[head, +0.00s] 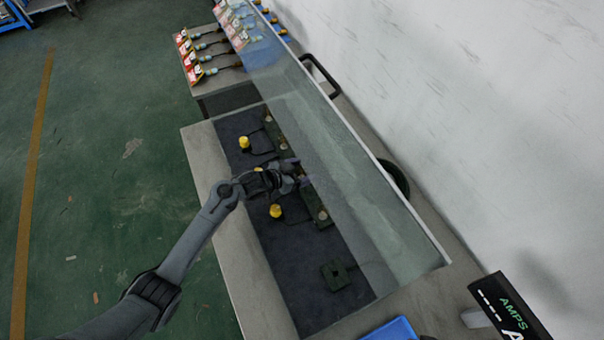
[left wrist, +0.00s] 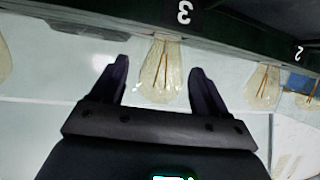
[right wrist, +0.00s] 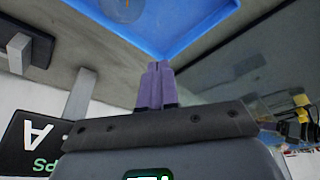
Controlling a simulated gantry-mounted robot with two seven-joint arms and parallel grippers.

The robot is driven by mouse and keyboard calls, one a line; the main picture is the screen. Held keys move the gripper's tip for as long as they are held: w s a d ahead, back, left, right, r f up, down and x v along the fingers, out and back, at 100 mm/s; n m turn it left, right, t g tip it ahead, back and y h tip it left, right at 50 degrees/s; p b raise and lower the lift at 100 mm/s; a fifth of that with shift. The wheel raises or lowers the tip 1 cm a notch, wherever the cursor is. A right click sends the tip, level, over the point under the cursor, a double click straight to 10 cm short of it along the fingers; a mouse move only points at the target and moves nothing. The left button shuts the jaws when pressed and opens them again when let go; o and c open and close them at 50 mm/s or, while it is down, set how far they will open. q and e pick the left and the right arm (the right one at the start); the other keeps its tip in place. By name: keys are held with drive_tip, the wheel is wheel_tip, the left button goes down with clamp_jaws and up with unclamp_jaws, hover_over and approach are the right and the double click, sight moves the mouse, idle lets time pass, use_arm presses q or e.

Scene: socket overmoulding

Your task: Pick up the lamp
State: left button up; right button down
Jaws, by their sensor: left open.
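More lamps are on both sides, one to the right (left wrist: 264,84) and one cut off at the left edge. In the head view my left gripper (head: 298,174) is at the dark fixture row. My right gripper (right wrist: 155,85) has its purple fingers together, with nothing visible between them.
A blue tray (right wrist: 200,22) lies beyond my right gripper, with a round clear thing (right wrist: 122,9) in it. A transparent panel (head: 350,180) stands along the bench. Yellow-topped parts (head: 244,142) stand on the dark mat (head: 280,265). A dark square block (head: 336,275) lies nearer.

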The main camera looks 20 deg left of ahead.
use_arm(q)
drive_tip(key=c, duration=1)
